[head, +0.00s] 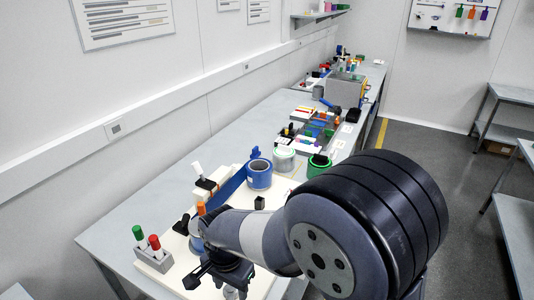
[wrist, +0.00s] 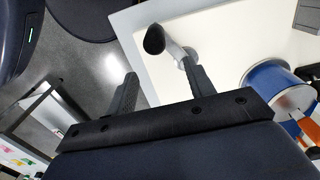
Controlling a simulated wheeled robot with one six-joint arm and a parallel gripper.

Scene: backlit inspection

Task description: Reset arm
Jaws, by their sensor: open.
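My gripper (head: 214,279) is at the near end of the long workbench, over the near edge of a white board (head: 267,283). In the wrist view my gripper (wrist: 163,84) is open, with a wide gap and nothing held between its fingers. A grey object with a black rounded end (wrist: 155,40) is near the right fingertip, over the board's edge; I cannot tell whether they touch. My arm hides part of the board and bench in the head view.
A grey holder (head: 154,260) with green- and red-capped items stands at the near left. A blue roll-like container (head: 259,174), a grey tin (head: 284,158) and a green-rimmed container (head: 319,165) stand farther along. The left bench strip (head: 150,207) is clear.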

